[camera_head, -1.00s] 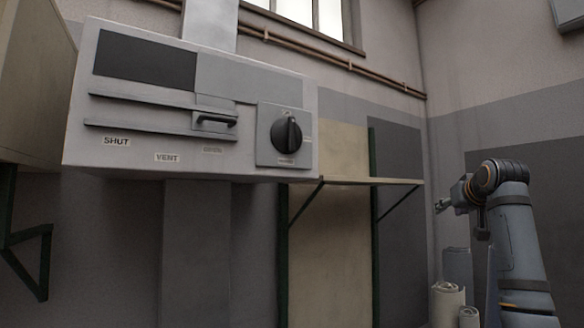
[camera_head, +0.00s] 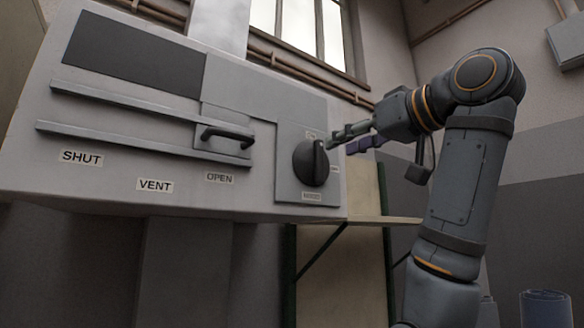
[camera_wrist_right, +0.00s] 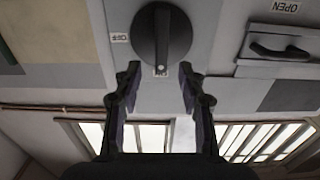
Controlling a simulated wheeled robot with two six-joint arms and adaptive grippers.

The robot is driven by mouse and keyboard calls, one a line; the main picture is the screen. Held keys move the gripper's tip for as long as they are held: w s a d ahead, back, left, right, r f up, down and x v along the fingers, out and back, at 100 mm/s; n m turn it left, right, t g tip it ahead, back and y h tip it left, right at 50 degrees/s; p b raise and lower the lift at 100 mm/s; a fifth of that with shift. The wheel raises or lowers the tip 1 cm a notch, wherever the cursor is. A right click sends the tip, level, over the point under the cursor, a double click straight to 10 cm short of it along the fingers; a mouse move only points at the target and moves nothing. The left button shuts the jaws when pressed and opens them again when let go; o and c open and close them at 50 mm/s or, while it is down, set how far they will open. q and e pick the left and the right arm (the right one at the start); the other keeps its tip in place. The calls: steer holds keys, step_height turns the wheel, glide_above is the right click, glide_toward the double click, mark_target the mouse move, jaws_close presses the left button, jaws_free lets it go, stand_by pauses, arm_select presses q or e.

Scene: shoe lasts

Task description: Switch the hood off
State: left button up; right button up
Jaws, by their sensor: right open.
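The hood control box (camera_head: 262,100) is a pale grey housing in the head view. Its black rotary knob (camera_head: 311,163) sits on a square plate at the right end, with its ridge near vertical. In the right wrist view, which is upside down, the knob (camera_wrist_right: 160,35) has a white mark at its lower end, and the OFF label (camera_wrist_right: 120,37) is left of it. My right gripper (camera_head: 342,142) is open and empty at the knob's right in the head view. In the wrist view its fingers are spread either side of the knob's marked end; contact cannot be told.
A dark slide handle (camera_head: 228,135) stands at the right of its rails, above the OPEN label (camera_head: 219,178). VENT (camera_head: 155,186) and SHUT (camera_head: 81,158) labels are further left. A shelf (camera_head: 395,220) is below right. Pipes and a window (camera_head: 312,35) are behind.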

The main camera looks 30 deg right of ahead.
mark_target(322, 150)
steer(key=w, duration=0.1)
steer(key=w+p, duration=0.1)
steer(key=w, duration=0.1)
steer(key=w+r+p, duration=0.1)
steer(key=w, duration=0.1)
steer(key=shift+w+a, duration=0.25)
steer(key=shift+a, duration=0.1)
steer(key=shift+w+p, duration=0.65)
steer(key=shift+w, duration=0.5)
steer(key=shift+w+a+f, duration=0.1)
steer(key=shift+c, duration=0.6)
steer(key=c, duration=0.7)
arm_select(q)
steer(key=s+r, duration=0.2)
steer(key=r, duration=0.1)
steer(key=shift+s, duration=0.4)
arm_select(e)
jaws_close()
